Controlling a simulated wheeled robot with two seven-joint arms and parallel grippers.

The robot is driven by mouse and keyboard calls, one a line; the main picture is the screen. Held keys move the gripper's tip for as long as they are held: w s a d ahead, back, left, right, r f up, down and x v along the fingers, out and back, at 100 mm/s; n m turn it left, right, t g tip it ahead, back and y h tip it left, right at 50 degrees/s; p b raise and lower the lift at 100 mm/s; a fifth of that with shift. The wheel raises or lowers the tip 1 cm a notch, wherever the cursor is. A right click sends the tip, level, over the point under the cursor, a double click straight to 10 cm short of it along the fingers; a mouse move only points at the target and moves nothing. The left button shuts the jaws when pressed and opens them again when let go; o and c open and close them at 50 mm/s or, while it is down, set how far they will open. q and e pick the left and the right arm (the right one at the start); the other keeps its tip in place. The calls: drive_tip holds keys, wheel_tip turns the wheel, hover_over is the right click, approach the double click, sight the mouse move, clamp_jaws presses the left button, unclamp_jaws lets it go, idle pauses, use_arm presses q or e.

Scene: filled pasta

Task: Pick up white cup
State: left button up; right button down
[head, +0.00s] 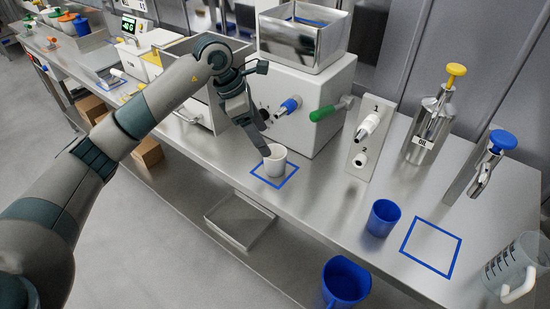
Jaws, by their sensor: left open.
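The white cup (275,166) stands upright inside a blue square outline (259,178) on the steel counter. My left gripper (266,150) reaches down from above, with its fingers at the cup's rim. One finger seems to overlap the cup's opening; the other is hard to make out behind it. The jaws are open, and I cannot tell whether they touch the cup. My right gripper is not in view.
A white machine (305,95) with a green handle stands behind the cup. To the right are a numbered stand (361,140), a blue cup (382,217), an oil dispenser (430,125) and a clear jug (515,268). A larger blue container (345,282) is at the front.

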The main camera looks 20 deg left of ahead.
sight(275, 153)
use_arm(q)
drive_tip(key=shift+p+x, duration=0.35)
drive_tip(key=shift+x, duration=1.25)
drive_tip(key=shift+w+d+f+p, duration=0.2)
drive_tip(key=shift+d+f+p, duration=0.35)
drive_tip(key=shift+p, duration=0.35)
drive_tip(key=p+x, duration=0.1)
drive_tip(key=x, duration=0.2)
drive_tip(key=shift+w+d+f, duration=0.1)
drive_tip(key=shift+f, duration=0.2)
drive_tip(key=shift+c, duration=0.4)
